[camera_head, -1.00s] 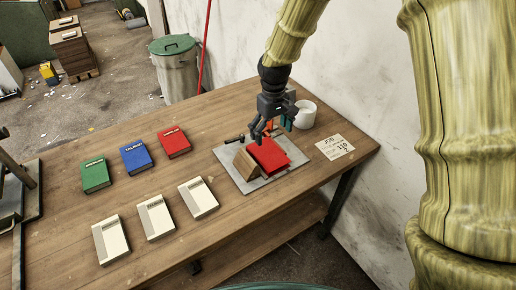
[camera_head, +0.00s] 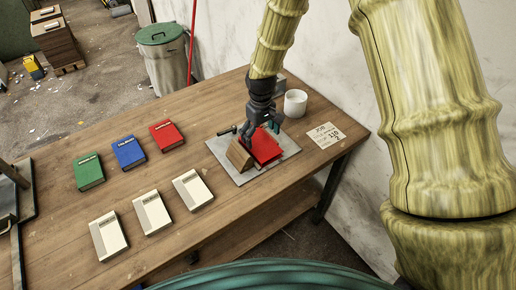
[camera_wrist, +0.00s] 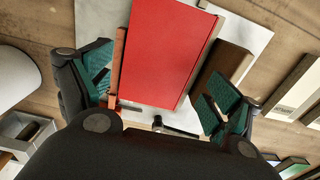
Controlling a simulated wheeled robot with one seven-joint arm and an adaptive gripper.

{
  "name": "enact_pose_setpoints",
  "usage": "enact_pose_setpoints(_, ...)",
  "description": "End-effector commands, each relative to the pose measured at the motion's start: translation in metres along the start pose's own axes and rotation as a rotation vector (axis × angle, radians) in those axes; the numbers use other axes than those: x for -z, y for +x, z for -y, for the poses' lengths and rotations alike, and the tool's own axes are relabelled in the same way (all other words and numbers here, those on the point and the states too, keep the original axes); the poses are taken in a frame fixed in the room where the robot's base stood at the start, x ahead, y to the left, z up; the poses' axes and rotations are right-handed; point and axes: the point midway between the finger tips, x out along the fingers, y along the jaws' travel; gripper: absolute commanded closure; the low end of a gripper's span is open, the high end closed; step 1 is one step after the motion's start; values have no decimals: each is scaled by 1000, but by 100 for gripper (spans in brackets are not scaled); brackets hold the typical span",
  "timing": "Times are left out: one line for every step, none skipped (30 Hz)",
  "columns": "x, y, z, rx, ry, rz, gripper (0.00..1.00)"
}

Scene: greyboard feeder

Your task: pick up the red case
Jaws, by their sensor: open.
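A red case-like piece (camera_head: 265,148) lies tilted against a brown wooden block (camera_head: 239,155) on a light grey plate (camera_head: 222,157). My gripper (camera_head: 252,136) is low over this piece, at its back end. In the wrist view, my open gripper (camera_wrist: 158,98) has its teal-padded fingers on either side of the red piece (camera_wrist: 165,50), with visible gaps. The brown block (camera_wrist: 226,72) is beside it on the right, and a thin orange-red strip (camera_wrist: 117,60) is on its left. Another red case (camera_head: 166,136) lies flat in the row on the left. Contact with the fingers cannot be told.
A blue case (camera_head: 128,153), a green case (camera_head: 88,172) and three white-grey cases (camera_head: 150,212) lie on the wooden table (camera_head: 200,245). A white cup (camera_head: 296,103) stands behind the plate, near the wall. A paper note (camera_head: 325,135) lies to the right.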

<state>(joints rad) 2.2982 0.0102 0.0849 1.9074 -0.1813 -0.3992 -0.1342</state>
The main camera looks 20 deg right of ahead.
Motion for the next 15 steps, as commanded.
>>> enact_pose_setpoints(-1, 2, 0, 0, 0, 2, 9)
enact_pose_setpoints(-1, 6, 0, 1, 1, 3, 9)
enact_pose_setpoints(-1, 9, 0, 0, 1, 3, 9)
enact_pose_setpoints(-1, 12, 0, 0, 1, 2, 9)
enact_pose_setpoints(-1, 15, 0, 0, 2, 2, 9)
enact_pose_setpoints(-1, 20, 0, 0, 2, 2, 9)
enact_pose_setpoints(-1, 22, 0, 0, 2, 2, 9)
enact_pose_setpoints(-1, 25, 0, 0, 2, 2, 9)
enact_pose_setpoints(-1, 28, 0, 0, 2, 2, 9)
enact_pose_setpoints(-1, 30, 0, 0, 2, 1, 9)
enact_pose_setpoints(-1, 32, 0, 0, 2, 0, 9)
enact_pose_setpoints(-1, 34, 0, 0, 2, 0, 9)
enact_pose_setpoints(-1, 35, 0, 0, 2, 0, 9)
enact_pose_setpoints(-1, 36, 0, 0, 2, 0, 9)
enact_pose_setpoints(-1, 37, 0, 0, 2, 0, 9)
